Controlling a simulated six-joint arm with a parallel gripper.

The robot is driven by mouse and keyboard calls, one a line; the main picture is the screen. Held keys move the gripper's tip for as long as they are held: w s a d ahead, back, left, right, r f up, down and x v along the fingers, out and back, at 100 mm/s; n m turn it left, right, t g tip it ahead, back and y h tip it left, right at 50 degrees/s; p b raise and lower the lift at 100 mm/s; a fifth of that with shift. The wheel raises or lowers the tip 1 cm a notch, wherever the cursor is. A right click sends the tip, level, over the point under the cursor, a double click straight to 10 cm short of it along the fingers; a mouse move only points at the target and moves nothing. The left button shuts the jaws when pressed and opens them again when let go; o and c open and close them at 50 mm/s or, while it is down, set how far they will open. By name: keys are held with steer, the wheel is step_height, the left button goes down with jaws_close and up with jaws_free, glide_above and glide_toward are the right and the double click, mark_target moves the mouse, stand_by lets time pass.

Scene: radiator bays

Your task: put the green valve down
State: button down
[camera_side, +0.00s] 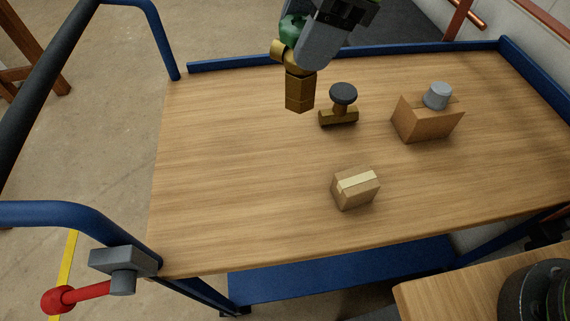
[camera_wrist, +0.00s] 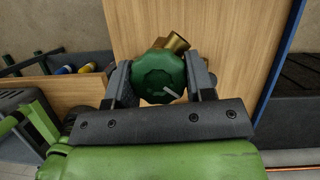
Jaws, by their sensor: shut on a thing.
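The green valve (camera_wrist: 158,76) has a green knob and a brass body. In the wrist view its knob sits between the two fingers of my gripper (camera_wrist: 160,85). In the side view my gripper (camera_side: 300,38) is shut on the valve, whose brass body (camera_side: 299,90) hangs down above the back part of the wooden cart top (camera_side: 230,170). The body appears clear of the wood, but the exact height is hard to tell. Part of the green knob is hidden behind a finger in the side view.
A brass valve with a dark knob (camera_side: 343,95) stands just right of the held valve. An open cardboard box (camera_side: 420,120) with a grey cylinder (camera_side: 437,95) is further right. A small taped box (camera_side: 355,187) sits nearer the front. The left of the top is clear. A blue rail (camera_side: 270,58) edges the back.

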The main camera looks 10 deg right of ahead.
steer(key=shift+s+a+r+m, duration=0.1)
steer(key=shift+s+a+m, duration=0.1)
steer(key=shift+a, duration=0.2)
steer(key=shift+s+a+m, duration=0.15)
steer(key=shift+a+m, duration=0.05)
steer(key=shift+a, duration=0.15)
steer(key=shift+s+a+f, duration=0.15)
steer(key=shift+a+f, duration=0.05)
steer(key=shift+a, duration=0.15)
step_height(320, 180, down, 15)
steer(key=shift+d+r, duration=0.15)
steer(key=shift+r, duration=0.05)
steer(key=shift+c, duration=2.4)
jaws_free()
steer(key=shift+f, duration=0.15)
steer(key=v, duration=1.2)
steer(key=shift+s, duration=0.1)
